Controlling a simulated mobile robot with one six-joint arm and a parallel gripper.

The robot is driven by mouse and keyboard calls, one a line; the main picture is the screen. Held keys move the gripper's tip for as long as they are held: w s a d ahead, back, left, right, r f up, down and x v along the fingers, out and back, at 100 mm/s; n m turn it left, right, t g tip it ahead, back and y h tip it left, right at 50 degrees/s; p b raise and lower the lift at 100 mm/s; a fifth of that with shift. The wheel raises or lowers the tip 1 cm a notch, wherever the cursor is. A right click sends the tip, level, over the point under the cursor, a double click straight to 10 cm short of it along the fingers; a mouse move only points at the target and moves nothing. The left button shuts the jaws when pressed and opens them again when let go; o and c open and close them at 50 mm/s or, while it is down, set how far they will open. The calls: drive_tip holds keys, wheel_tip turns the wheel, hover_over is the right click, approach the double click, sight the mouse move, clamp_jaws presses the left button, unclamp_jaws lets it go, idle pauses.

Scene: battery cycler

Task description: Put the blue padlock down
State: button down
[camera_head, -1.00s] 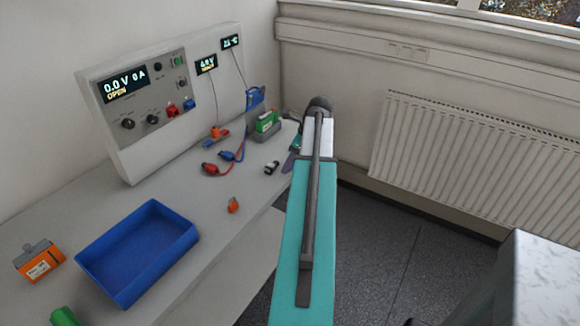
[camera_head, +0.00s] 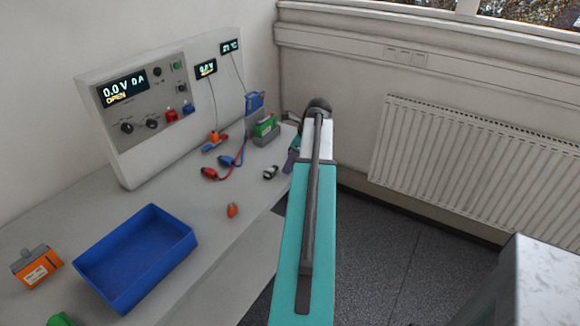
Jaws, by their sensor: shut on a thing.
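My gripper (camera_head: 292,150) is at the far end of my teal arm, beside the bench's right edge and mostly hidden behind the arm. Its fingers cannot be made out clearly. A small dark bluish-purple piece (camera_head: 290,161) shows just left of the arm there, held at the gripper; it looks like part of the blue padlock. The rest is hidden. I cannot tell whether it touches the bench (camera_head: 185,225).
A blue tray (camera_head: 136,258) stands empty at the front left, next to an orange battery (camera_head: 38,268). A small orange item (camera_head: 232,210), a black-and-white item (camera_head: 270,172), red and blue clips (camera_head: 218,169) and a green battery (camera_head: 266,126) lie near the cycler panel (camera_head: 150,105).

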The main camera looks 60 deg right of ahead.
drive_tip(key=shift+r, duration=0.8)
drive_tip(key=s+r+b, duration=0.2)
drive_tip(key=s+b, duration=0.1)
drive_tip(key=s, duration=1.3)
drive_tip(key=shift+b, duration=0.3)
drive_tip(key=shift+w+a+r, duration=0.1)
drive_tip(key=shift+a, duration=0.05)
